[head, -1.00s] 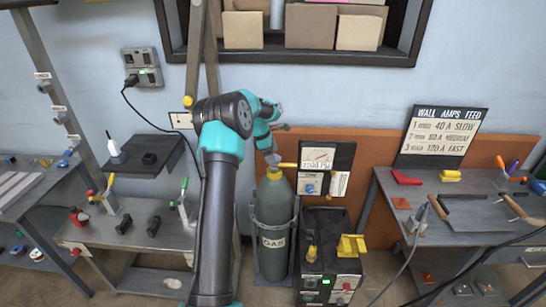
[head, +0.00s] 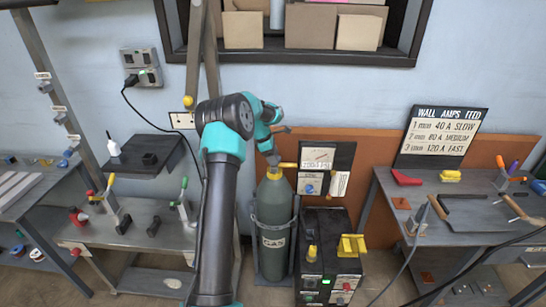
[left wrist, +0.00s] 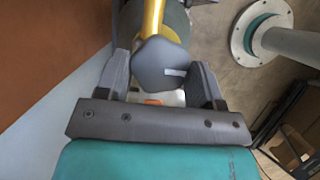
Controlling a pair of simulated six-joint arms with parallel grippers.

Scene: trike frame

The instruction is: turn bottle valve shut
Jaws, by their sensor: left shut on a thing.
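The grey-green gas bottle (head: 275,230) stands upright, with a yellow neck and a label reading GAS. Its valve knob (left wrist: 162,66) is dark grey and many-sided in the left wrist view, with a yellow pipe beyond it. My left gripper (head: 272,158) is above the bottle's top. In the left wrist view its two fingers stand on either side of the knob, shut on it. The knob is mostly hidden by the gripper in the head view. My right gripper is not in view.
A gauge panel (head: 313,166) is close to the right of the bottle top. A black welding machine (head: 325,255) stands beside the bottle. A steel bench (head: 130,235) is at left, and a tool table (head: 440,215) at right. An orange board (head: 380,150) is behind.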

